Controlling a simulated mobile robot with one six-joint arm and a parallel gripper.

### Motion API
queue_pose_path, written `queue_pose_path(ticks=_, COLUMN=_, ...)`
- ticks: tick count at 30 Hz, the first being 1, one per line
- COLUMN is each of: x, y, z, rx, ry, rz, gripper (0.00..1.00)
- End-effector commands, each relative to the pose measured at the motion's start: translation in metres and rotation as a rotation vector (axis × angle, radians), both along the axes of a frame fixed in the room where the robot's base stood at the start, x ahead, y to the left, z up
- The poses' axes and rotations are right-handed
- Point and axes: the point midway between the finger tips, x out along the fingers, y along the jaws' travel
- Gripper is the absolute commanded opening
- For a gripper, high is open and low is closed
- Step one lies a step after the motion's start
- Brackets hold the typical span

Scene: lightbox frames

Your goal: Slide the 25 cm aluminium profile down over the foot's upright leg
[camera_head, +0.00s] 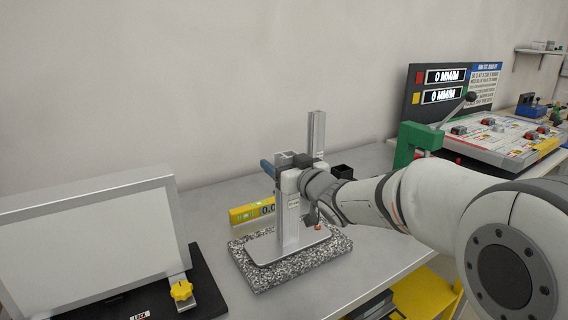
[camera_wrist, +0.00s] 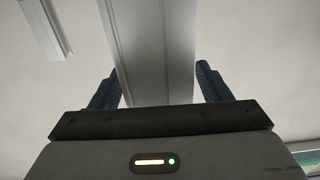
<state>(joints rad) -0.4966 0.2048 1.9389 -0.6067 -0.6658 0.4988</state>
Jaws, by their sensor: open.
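The aluminium profile (camera_head: 290,222) stands upright on the flat grey foot (camera_head: 262,247). Its lower end appears to meet the foot, and the foot's leg is not visible, so I cannot tell how far the profile covers it. My gripper (camera_head: 284,163) is at the profile's upper part. In the wrist view my gripper (camera_wrist: 158,68) is open, with one dark blue finger on each side of the profile (camera_wrist: 150,45). The fingers are very close to its sides.
The foot rests on a speckled slab (camera_head: 300,267). Another upright profile (camera_head: 317,132) stands behind my gripper. A yellow level (camera_head: 245,213) lies behind the slab. A framed panel (camera_head: 95,240) is at left, and a green clamp (camera_head: 412,142) and control board (camera_head: 495,140) at right.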

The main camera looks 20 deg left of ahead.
Motion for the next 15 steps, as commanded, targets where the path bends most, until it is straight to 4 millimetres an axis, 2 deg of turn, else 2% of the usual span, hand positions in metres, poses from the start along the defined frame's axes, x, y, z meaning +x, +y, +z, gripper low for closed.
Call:
queue_pose_path(ticks=8, x=-0.006, y=-0.007, z=0.000, rx=-0.001, ry=0.001, rz=-0.001, gripper=0.71)
queue_pose_path(ticks=15, x=-0.033, y=-0.038, z=0.000, rx=-0.001, ry=-0.001, rz=-0.002, gripper=0.71)
